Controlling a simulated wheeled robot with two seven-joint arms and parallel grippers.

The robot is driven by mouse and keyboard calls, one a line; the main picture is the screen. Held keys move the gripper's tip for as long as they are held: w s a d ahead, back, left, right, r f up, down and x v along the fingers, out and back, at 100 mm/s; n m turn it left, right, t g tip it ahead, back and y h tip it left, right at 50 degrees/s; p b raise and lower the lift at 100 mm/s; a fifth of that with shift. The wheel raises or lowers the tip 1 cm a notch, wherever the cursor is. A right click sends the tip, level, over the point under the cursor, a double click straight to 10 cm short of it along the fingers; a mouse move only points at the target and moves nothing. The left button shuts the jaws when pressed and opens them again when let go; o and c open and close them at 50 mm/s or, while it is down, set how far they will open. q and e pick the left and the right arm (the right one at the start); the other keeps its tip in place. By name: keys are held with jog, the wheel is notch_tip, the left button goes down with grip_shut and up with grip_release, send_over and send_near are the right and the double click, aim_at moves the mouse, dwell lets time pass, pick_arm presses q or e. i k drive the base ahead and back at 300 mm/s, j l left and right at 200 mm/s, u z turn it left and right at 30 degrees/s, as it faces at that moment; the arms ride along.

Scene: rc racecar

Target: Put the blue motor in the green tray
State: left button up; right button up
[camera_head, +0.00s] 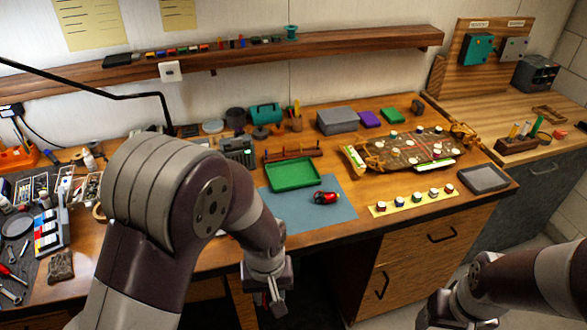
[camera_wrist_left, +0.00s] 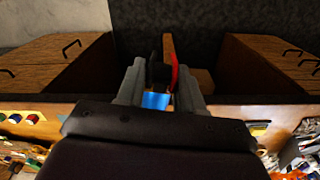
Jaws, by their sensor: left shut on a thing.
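The green tray (camera_head: 293,187) lies on the workbench, partly over the blue-grey mat (camera_head: 335,212), and looks empty. My left gripper (camera_head: 271,298) hangs in front of the bench edge, below the tray in the head view. The left wrist view shows its two fingers (camera_wrist_left: 160,85) shut on the blue motor (camera_wrist_left: 155,101), with a black part and a red strip beyond it. The motor cannot be made out in the head view. My right gripper (camera_head: 447,310) is at the lower right, dark, and its jaws are unclear.
A red and black part (camera_head: 325,197) lies on the mat right of the tray. A car chassis (camera_head: 413,150) and a yellow strip with several round parts (camera_head: 412,200) are farther right. A wooden rack (camera_head: 292,153) stands behind the tray. Tools crowd the left side.

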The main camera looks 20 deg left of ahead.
aim_at(292, 176)
jog(key=i, duration=1.45)
